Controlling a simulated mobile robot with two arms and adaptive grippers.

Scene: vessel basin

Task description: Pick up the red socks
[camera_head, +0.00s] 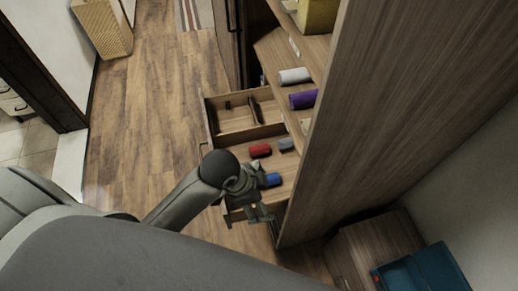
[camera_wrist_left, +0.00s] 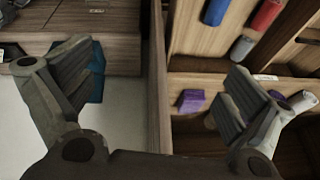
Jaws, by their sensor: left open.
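The red socks (camera_head: 260,150), a rolled red bundle, lie in an open wooden drawer in the head view. Grey socks (camera_head: 286,144) lie beside them on the right, and blue socks (camera_head: 272,179) lie nearer to me, partly hidden by my wrist. My left gripper (camera_head: 251,213) is open and empty near the drawer's front end, apart from the red socks. In the left wrist view the red socks (camera_wrist_left: 267,15) show at the top right, beyond the right finger of my left gripper (camera_wrist_left: 157,75). My right gripper is not in view.
A tall wooden cabinet panel (camera_head: 400,110) stands right of the drawer. White (camera_head: 294,76) and purple (camera_head: 302,99) rolls lie on a shelf. Behind is a drawer section with dividers (camera_head: 240,110). A blue bin (camera_head: 425,272) is at lower right. The wooden floor (camera_head: 150,110) at left is clear.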

